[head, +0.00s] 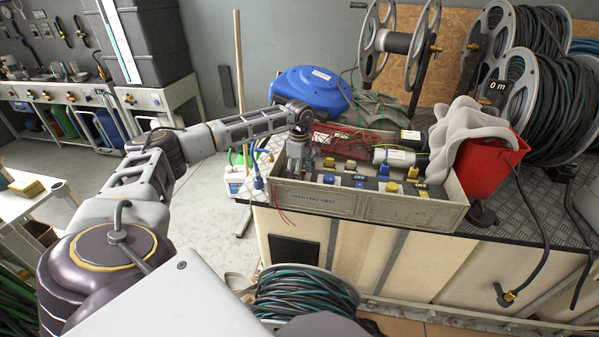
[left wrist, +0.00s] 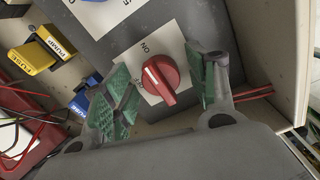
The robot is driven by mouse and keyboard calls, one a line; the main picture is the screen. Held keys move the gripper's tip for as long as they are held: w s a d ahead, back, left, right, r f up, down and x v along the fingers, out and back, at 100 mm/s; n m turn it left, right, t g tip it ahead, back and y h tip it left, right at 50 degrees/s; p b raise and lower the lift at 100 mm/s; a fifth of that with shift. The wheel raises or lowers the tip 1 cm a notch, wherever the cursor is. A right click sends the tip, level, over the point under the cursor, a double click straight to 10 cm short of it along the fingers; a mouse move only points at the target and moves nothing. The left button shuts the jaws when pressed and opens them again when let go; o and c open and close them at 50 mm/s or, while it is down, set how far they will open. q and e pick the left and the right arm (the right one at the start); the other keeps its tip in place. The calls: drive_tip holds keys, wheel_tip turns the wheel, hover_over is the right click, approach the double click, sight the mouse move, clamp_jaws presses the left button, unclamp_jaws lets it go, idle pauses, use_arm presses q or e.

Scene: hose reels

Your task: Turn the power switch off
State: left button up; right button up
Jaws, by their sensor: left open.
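A red rotary switch (left wrist: 160,78) sits on a white plate on a grey panel in the left wrist view. Letters reading ON show beside the knob; other lettering on the plate is hard to read. My left gripper (left wrist: 164,90) is open, its green-padded fingers on either side of the red knob with gaps visible. In the head view my left gripper (head: 298,155) is over the left end of a grey open-topped box (head: 400,212), hiding the red switch there. My right gripper is not in view.
Yellow fuse (left wrist: 30,57) and blue fuse blocks (left wrist: 80,104) stand along the panel beside the switch. Loose red wires (left wrist: 255,94) lie near the box wall. A red bucket (head: 487,170) and hose reels (head: 405,45) stand right and behind. A blue reel (head: 310,90) is behind the gripper.

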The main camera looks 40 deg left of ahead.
use_arm(q)
drive_tip(key=c, duration=1)
drive_tip(key=shift+c, duration=0.2)
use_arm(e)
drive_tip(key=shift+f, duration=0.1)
